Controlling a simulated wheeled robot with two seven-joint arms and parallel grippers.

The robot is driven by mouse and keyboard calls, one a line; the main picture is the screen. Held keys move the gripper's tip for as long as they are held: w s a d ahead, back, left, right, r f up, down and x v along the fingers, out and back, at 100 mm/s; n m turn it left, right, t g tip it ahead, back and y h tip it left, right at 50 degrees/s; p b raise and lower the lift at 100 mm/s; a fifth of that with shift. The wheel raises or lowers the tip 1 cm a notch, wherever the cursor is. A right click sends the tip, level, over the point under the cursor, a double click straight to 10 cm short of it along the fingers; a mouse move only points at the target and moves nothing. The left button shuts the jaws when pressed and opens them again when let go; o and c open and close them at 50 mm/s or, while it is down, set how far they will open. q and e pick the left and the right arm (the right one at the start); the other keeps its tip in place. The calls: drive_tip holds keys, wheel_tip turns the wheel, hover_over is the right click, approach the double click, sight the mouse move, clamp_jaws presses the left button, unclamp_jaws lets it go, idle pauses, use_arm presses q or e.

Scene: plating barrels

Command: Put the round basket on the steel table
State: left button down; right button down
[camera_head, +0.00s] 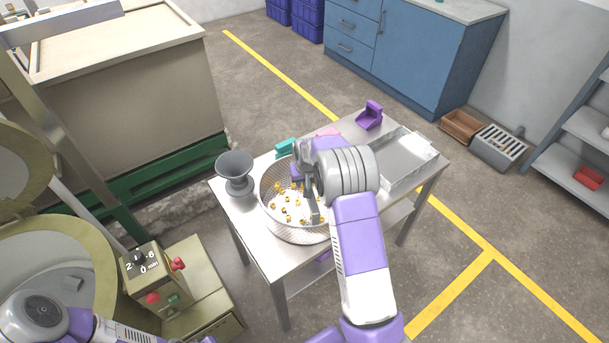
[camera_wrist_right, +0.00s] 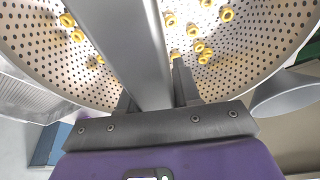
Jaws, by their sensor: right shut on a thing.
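The round basket (camera_head: 268,212) is a perforated metal bowl with several small brass-coloured parts in it. It is over the near left part of the steel table (camera_head: 275,262); I cannot tell whether its base touches the top. My right gripper (camera_head: 308,192) reaches down into the basket and is shut on its flat grey handle bar. In the right wrist view the bar runs between the fingers (camera_wrist_right: 155,95), with the perforated basket wall (camera_wrist_right: 60,50) behind. The arm hides part of the basket. My left gripper is out of view.
A grey funnel-shaped cup (camera_head: 236,170) stands close left of the basket. A control box (camera_head: 152,272) stands at lower left. Floor to the right is open.

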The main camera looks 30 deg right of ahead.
drive_tip(key=shift+w, duration=0.1)
drive_tip(key=shift+f, duration=0.2)
drive_tip(key=c, duration=0.8)
unclamp_jaws()
drive_tip(key=p+v, duration=0.1)
drive_tip(key=v, duration=1.1)
drive_tip(key=shift+a+r+p, duration=0.1)
drive_tip(key=shift+r+p, duration=0.05)
drive_tip(key=shift+p, duration=0.2)
